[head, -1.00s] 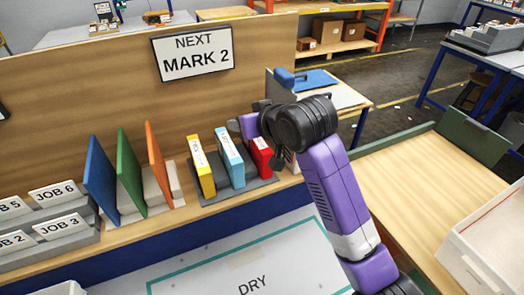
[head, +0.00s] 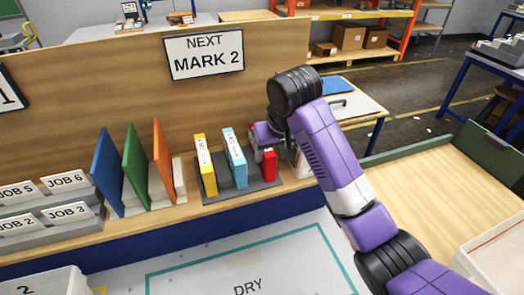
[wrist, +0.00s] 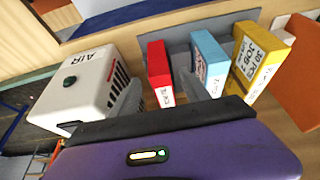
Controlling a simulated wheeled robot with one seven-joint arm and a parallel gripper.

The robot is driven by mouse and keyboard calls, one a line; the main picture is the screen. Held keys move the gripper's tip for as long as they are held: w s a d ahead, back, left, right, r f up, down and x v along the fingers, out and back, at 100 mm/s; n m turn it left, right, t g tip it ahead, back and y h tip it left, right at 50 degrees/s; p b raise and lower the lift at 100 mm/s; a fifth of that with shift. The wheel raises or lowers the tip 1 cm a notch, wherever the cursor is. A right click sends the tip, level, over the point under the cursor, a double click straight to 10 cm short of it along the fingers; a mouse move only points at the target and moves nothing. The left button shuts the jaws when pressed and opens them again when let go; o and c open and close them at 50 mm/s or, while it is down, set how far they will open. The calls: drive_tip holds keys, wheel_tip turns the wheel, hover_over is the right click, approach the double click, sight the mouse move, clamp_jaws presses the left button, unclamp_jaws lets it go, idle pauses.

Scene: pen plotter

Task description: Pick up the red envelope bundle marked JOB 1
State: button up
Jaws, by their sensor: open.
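The red envelope bundle (head: 269,165) stands upright at the right end of a dark grey rack (head: 213,195), beside a light blue bundle and a yellow one. My gripper (head: 270,147) is over it and hides its upper part in the head view. In the wrist view the red bundle (wrist: 159,64) lies between the two grey fingers of my open gripper (wrist: 160,92), one on each side, the right one in the gap towards the blue bundle. I cannot tell whether either finger touches it. The label on its spine is too small to read.
The light blue bundle (head: 234,158) and yellow bundle (head: 205,167) stand close by on the rack. A white AIR box (wrist: 72,88) is near the left finger. A wooden back panel (head: 110,90) rises behind. Blue, green and orange dividers stand further left.

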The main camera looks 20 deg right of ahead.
drive_tip(key=shift+w+a+p, duration=0.1)
drive_tip(key=shift+w+p, duration=0.2)
drive_tip(key=shift+w, duration=1.45)
drive_tip(key=w, duration=0.3)
drive_tip(key=shift+r+p, duration=0.1)
drive_tip(key=shift+p, duration=0.3)
drive_tip(key=shift+x, duration=1.1)
drive_tip(key=shift+w+f, duration=0.3)
drive_tip(key=shift+f, duration=0.2)
clamp_jaws()
